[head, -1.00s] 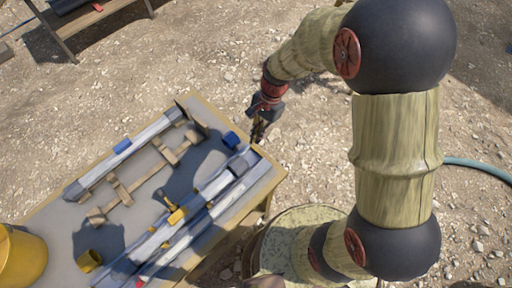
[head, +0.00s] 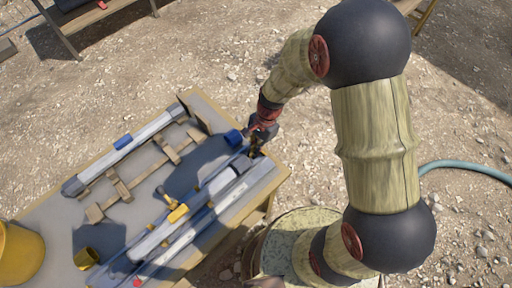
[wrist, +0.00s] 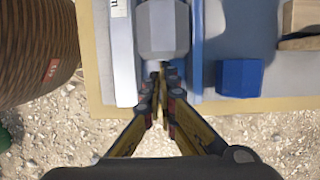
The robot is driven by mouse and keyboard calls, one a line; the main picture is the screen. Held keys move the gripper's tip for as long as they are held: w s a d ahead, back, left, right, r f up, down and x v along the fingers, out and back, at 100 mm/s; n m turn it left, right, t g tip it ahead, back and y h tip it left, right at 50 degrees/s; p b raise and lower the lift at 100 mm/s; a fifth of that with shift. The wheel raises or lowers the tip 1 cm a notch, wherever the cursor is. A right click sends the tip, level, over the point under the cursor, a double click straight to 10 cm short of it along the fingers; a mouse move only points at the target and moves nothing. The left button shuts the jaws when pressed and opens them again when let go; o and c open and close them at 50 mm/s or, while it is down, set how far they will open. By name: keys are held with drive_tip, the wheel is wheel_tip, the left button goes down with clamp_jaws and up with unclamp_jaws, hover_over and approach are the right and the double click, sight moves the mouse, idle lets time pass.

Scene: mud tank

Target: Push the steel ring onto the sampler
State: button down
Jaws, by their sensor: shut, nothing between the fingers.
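In the head view my gripper (head: 256,149) is at the table's right end. The ring's far side is hidden.
A yellow bucket (head: 20,255) and a small yellow cup (head: 87,258) stand at left.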

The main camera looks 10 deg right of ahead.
sight(247, 158)
drive_tip(key=shift+s+a, duration=0.1)
drive_tip(key=shift+a, duration=0.05)
drive_tip(key=s+a+p, duration=0.2)
drive_tip(key=a, duration=0.1)
drive_tip(key=shift+s+a, duration=0.15)
drive_tip(key=shift+f, duration=0.1)
idle(0.5)
drive_tip(key=p+v, duration=0.8)
drive_tip(key=v, duration=0.2)
